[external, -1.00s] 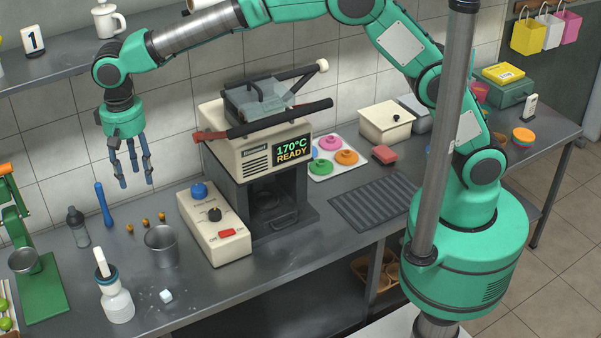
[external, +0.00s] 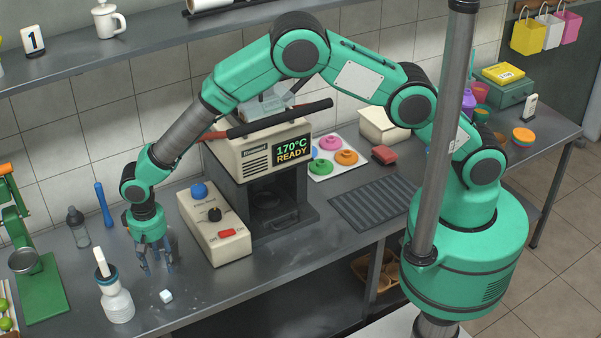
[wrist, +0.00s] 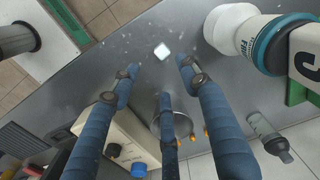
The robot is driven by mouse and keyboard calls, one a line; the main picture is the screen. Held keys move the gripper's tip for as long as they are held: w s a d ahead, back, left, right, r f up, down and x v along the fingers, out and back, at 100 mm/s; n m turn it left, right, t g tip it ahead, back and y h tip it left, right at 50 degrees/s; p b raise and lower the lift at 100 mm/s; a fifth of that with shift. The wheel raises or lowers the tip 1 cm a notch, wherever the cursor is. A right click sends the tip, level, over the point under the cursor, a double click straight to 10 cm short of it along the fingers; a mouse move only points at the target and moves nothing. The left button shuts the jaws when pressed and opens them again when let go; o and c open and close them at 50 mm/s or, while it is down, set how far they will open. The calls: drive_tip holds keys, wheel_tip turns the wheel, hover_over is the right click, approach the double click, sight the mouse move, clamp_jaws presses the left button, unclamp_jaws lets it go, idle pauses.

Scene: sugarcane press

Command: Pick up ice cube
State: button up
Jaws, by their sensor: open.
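The ice cube (external: 166,296) is a small white block lying on the grey metal counter near its front edge. In the wrist view the ice cube (wrist: 161,51) lies beyond the fingertips, roughly between them. My gripper (external: 157,268) is open, pointing down above the counter, just behind the cube and apart from it. In the wrist view its blue fingers (wrist: 163,80) are spread and empty. The metal cup (wrist: 180,125) stands behind the fingers in the wrist view; in the external view my gripper largely hides it.
A white bottle with a blue collar (external: 117,300) stands left of the cube; it also shows in the wrist view (wrist: 229,27). The control box (external: 225,240) of the press is to the right. A clear bottle (external: 79,232) stands behind. The counter right of the cube is free.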

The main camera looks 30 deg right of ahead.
idle(0.3)
hover_over(166, 294)
drive_tip(key=shift+f, duration=4.25)
drive_tip(key=shift+f+p, duration=0.3)
drive_tip(key=shift+f, duration=2.25)
drive_tip(key=c, duration=0.9)
drive_tip(key=shift+o, duration=0.2)
